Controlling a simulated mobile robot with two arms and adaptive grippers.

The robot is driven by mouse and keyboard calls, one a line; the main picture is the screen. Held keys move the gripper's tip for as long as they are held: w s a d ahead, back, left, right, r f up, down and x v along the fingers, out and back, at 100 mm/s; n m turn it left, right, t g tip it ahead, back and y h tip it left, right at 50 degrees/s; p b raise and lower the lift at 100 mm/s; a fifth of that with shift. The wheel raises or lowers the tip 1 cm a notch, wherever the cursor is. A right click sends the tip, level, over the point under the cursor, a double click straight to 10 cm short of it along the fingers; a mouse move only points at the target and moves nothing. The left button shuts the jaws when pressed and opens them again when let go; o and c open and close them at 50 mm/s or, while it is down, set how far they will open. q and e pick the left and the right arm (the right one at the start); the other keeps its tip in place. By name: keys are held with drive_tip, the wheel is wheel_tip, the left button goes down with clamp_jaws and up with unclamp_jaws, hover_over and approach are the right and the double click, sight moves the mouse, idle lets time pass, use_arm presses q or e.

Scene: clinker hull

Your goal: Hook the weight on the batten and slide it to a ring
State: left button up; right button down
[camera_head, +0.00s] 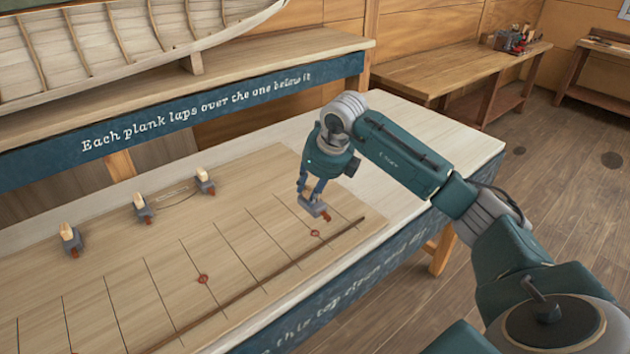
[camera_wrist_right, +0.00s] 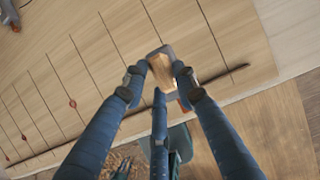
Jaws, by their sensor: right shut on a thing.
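My right gripper (camera_head: 312,192) points down over the right part of the board and is shut on a grey weight (camera_head: 311,206) with a reddish tip. In the right wrist view the fingers (camera_wrist_right: 160,73) close around the weight's pale wooden part (camera_wrist_right: 161,68). The batten (camera_head: 258,282), a long thin brown strip, runs along the board's front; it also shows in the wrist view (camera_wrist_right: 238,70). The weight is just behind its right part; I cannot tell whether they touch. One red ring (camera_head: 315,233) is just in front of the weight, another (camera_head: 203,279) farther left. My left gripper is out of view.
Three more weights with wooden tops stand at the board's back left: one left (camera_head: 71,240), one middle (camera_head: 142,208), one right (camera_head: 205,182). A shelf with a lettered blue edge (camera_head: 200,102) bears a planked hull (camera_head: 100,40) behind. Between, the lined board (camera_head: 150,245) is mostly clear.

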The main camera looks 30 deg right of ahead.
sight(311, 210)
drive_tip(key=shift+w+d+f+b, duration=0.15)
drive_tip(key=shift+w+f+b, duration=0.15)
drive_tip(key=shift+w+f, duration=0.15)
drive_tip(key=shift+f, duration=0.4)
drive_tip(key=shift+s+f+b, duration=0.2)
drive_tip(key=shift+f+b, duration=1.75)
drive_tip(key=shift+f, duration=0.9)
drive_tip(key=shift+f+b, duration=0.5)
drive_tip(key=shift+b, duration=0.1)
drive_tip(key=shift+w, duration=0.1)
drive_tip(key=shift+w+a, duration=0.15)
drive_tip(key=shift+w, duration=1)
drive_tip(key=shift+w+a, duration=0.1)
drive_tip(key=shift+w, duration=1.05)
